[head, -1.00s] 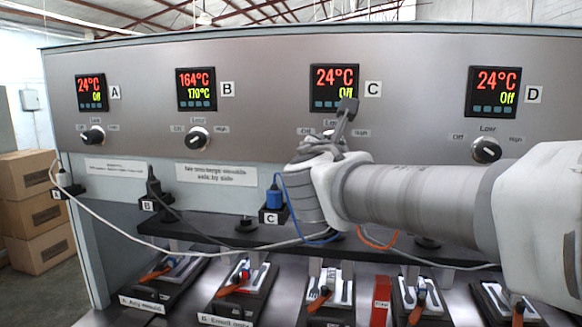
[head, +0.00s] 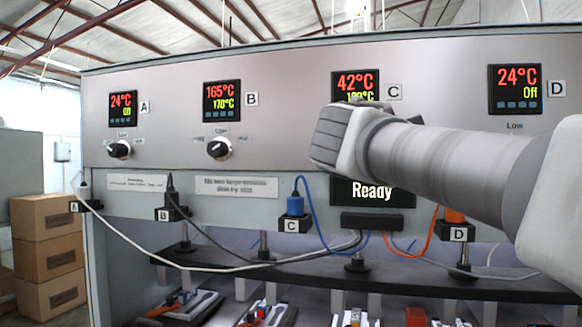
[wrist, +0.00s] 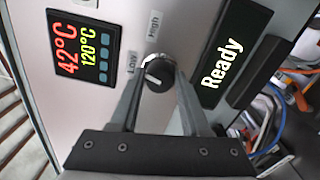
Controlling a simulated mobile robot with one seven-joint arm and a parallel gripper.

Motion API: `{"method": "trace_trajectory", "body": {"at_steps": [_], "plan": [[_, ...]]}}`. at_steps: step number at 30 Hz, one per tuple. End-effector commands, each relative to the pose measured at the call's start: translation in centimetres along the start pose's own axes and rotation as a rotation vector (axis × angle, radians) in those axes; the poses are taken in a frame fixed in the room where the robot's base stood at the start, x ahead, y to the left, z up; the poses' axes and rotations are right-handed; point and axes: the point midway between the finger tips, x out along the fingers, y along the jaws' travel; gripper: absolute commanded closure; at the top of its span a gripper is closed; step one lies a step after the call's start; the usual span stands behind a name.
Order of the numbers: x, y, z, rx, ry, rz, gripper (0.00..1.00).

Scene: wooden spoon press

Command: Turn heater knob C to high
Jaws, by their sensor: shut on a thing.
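Heater knob C (wrist: 158,73) is a round black knob with a white pointer mark, in the middle of the wrist view. My gripper (wrist: 157,82) is shut on it, with one finger on each side. The pointer lies on the side toward the "Low" label (wrist: 132,62); the "High" label (wrist: 155,22) is farther round. Display C (wrist: 82,52) reads 42°C in red and 120°C in green. In the head view, display C (head: 355,84) shows 42°C, its lower line partly covered. My wrist hides the knob and fingers there.
Knob A (head: 119,149) and knob B (head: 219,148) are at the left; display D (head: 515,88) reads Off. A "Ready" sign (head: 373,192) is below my wrist. Plugs and cables, including blue plug C (head: 295,204), hang below the panel.

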Motion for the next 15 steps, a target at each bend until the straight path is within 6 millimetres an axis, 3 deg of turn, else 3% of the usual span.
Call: {"method": "trace_trajectory", "body": {"at_steps": [15], "plan": [[0.03, -0.58, -0.14, 0.48, 0.0, 0.001, 1.0]]}}
